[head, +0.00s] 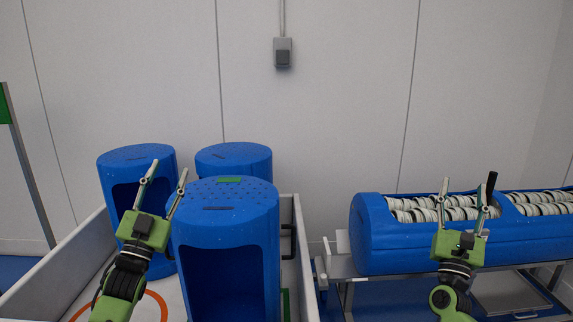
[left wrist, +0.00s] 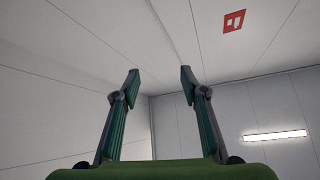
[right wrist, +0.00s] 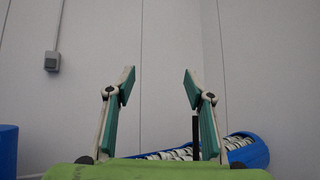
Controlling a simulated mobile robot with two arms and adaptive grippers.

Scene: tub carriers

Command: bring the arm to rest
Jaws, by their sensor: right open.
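My left gripper (head: 166,184) points up in front of the blue tubs at the left of the head view. Its fingers are apart with nothing between them, as the left wrist view (left wrist: 158,80) also shows. My right gripper (head: 481,194) points up in front of the lying blue carrier at the right. Its fingers are spread and empty, and the right wrist view (right wrist: 158,82) shows only wall between the fingertips. Both arms are raised and hold nothing.
Upright blue tubs (head: 228,245) stand in a light-walled bin (head: 297,262) at the left. A blue carrier (head: 385,245) with rows of white discs (head: 425,209) lies on a metal stand (head: 337,268) at the right. A grey wall box (head: 283,52) hangs behind.

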